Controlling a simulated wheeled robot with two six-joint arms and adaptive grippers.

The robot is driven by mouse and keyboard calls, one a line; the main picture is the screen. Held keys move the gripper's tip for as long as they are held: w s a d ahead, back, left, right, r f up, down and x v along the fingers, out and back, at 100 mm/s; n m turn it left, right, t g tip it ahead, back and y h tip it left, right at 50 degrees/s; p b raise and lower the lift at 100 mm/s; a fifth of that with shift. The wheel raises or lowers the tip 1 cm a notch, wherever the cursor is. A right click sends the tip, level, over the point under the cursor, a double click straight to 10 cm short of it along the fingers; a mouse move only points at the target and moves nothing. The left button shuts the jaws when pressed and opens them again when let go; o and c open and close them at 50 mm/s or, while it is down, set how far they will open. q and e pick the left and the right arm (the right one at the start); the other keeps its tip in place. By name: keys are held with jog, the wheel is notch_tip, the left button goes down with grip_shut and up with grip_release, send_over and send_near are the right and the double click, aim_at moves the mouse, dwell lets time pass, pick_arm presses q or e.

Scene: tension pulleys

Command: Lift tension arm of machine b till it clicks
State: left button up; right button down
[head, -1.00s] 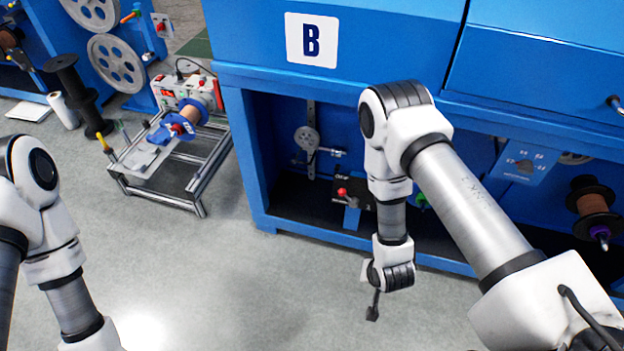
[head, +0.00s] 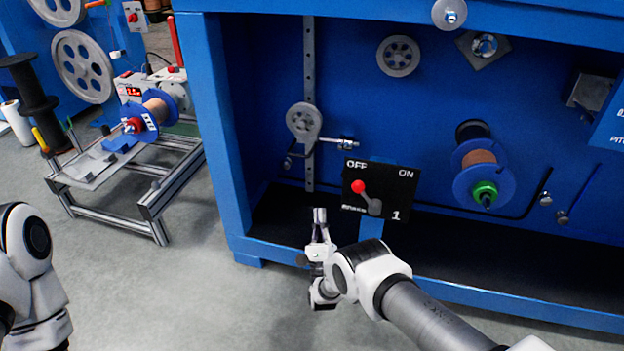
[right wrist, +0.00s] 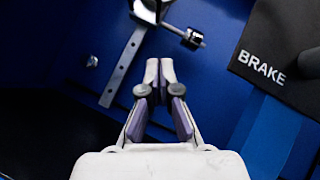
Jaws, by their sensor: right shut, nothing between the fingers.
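In the head view, blue machine B's open bay holds a metal tension arm with a grey pulley (head: 304,120) on a perforated vertical strip (head: 309,60). A short rod with a roller (head: 345,144) sticks out to the right below the pulley. In the right wrist view the roller (right wrist: 193,38) and the perforated strip (right wrist: 122,68) show ahead of the fingers. My right gripper (head: 320,212) is shut and empty, pointing up below the tension arm and apart from it; its fingers also show in the right wrist view (right wrist: 160,70). My left gripper is out of view.
A black OFF/ON brake panel (head: 390,180) with a red-knobbed lever (head: 359,188) stands just right of my right gripper. A copper spool with blue flanges (head: 478,170) is further right. The blue frame post (head: 210,120) bounds the bay at left.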

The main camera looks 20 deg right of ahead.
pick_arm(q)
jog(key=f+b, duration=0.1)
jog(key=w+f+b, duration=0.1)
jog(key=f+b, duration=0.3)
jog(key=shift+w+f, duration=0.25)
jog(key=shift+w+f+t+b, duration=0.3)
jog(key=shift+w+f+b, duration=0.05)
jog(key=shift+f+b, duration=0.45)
pick_arm(e)
jog(key=w+r, duration=0.8)
jog(key=r, duration=0.2)
jog(key=shift+w+d, duration=0.35)
jog(key=shift+w, duration=0.05)
pick_arm(q)
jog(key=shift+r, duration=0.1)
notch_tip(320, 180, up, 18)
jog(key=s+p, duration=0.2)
jog(key=p, duration=1.5)
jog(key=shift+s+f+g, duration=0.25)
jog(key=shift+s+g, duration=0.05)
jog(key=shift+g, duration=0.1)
pick_arm(e)
notch_tip(320, 180, up, 21)
jog(key=shift+f, duration=0.15)
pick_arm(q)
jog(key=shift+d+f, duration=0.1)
